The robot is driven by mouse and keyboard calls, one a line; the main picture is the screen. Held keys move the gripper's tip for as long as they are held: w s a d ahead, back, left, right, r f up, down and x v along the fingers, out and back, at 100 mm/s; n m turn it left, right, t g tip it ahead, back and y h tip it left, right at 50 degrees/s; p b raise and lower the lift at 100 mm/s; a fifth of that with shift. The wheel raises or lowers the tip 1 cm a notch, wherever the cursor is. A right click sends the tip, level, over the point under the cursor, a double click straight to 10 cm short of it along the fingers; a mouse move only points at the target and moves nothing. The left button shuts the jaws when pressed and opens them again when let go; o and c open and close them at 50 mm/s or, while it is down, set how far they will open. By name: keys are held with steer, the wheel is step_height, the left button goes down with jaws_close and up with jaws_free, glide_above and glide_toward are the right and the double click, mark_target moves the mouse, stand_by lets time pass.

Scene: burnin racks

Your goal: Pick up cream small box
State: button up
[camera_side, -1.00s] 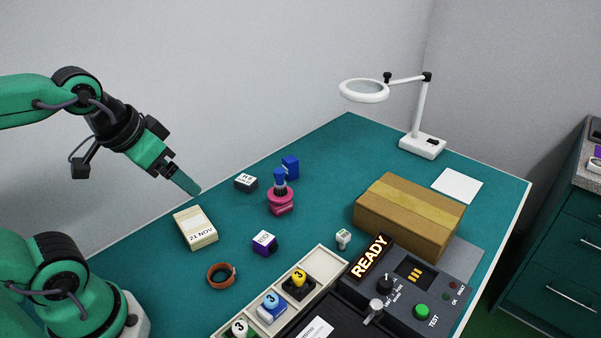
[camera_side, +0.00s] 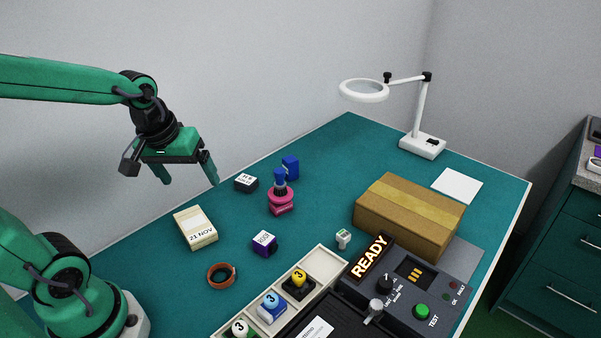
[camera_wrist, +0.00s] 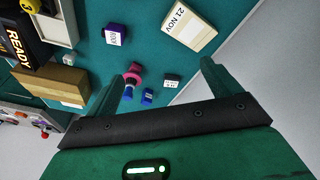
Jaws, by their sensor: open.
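My gripper (camera_side: 190,182) is open and empty, raised above the table's back left part with its fingers pointing down. In the wrist view its two fingers (camera_wrist: 162,72) stand wide apart with nothing between them. A cream block marked "21 NOV" (camera_side: 196,228) lies on the table, below the gripper in the side view. It also shows at the top right of the wrist view (camera_wrist: 190,22). A much smaller whitish box (camera_side: 343,238) with a greenish mark stands beside the tray, left of the cardboard box. It appears small at the left of the wrist view (camera_wrist: 68,61).
Purple-and-white (camera_side: 265,243), black-and-white (camera_side: 246,183) and blue (camera_side: 290,167) boxes, a pink stamp-like item (camera_side: 280,197) and a brown ring (camera_side: 221,276) lie about. A cardboard box (camera_side: 410,216), compartment tray (camera_side: 326,256), test console (camera_side: 413,290) and magnifier lamp (camera_side: 420,145) occupy the right.

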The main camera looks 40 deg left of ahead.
mark_target(194, 223)
steer(key=a+f+n+g, duration=0.1)
steer(key=a+f+n, duration=0.1)
steer(key=f, duration=0.1)
steer(key=w+a+f+n+g, duration=0.1)
steer(key=a+f+n, duration=0.1)
steer(key=f+n, duration=0.1)
steer(key=w+a+f+n+g, duration=0.1)
steer(key=a+f+n, duration=0.1)
steer(key=f+n, duration=0.1)
steer(key=shift+w+a+f+h, duration=0.1)
steer(key=shift+a+f+h, duration=0.25)
steer(key=shift+f, duration=0.3)
steer(key=shift+a+f+n, duration=0.25)
steer(key=shift+f+n, duration=0.3)
steer(key=shift+n, duration=0.05)
steer(key=shift+f, duration=0.1)
steer(key=shift+f, duration=1.15)
steer(key=shift+d+f, duration=0.1)
steer(key=shift+f, duration=2.5)
steer(key=c, duration=1.1)
